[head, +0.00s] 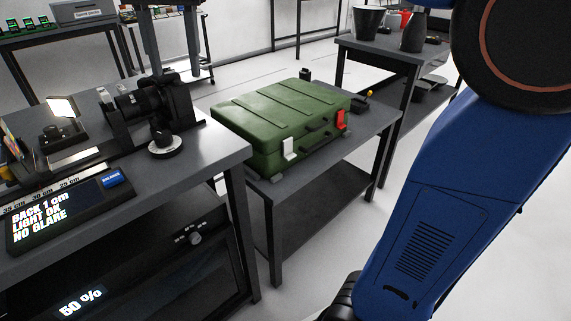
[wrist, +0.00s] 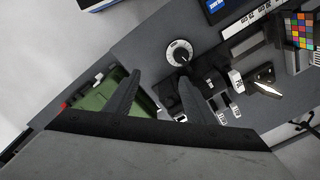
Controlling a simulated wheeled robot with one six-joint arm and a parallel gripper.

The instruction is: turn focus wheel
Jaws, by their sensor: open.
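A black camera with a lens (head: 150,103) stands on the grey bench at the left in the head view. Beside its base is a round dark wheel on a white marked dial (head: 165,146), which I take as the focus wheel. In the wrist view this wheel (wrist: 180,52) lies near the top middle, above the right fingertip. My gripper (wrist: 158,80) is open and empty, its two dark fingers apart. It is clear of the wheel; the height gap cannot be told. The fingers do not show clearly in the head view.
A display (head: 65,212) reads "BACK 1 cm, LIGHT OK, NO GLARE", with a blue button (head: 112,179). A lit lamp (head: 63,107) stands near the camera. A green case (head: 280,113) lies on the adjoining lower table. A colour chart (wrist: 300,30) shows at the right.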

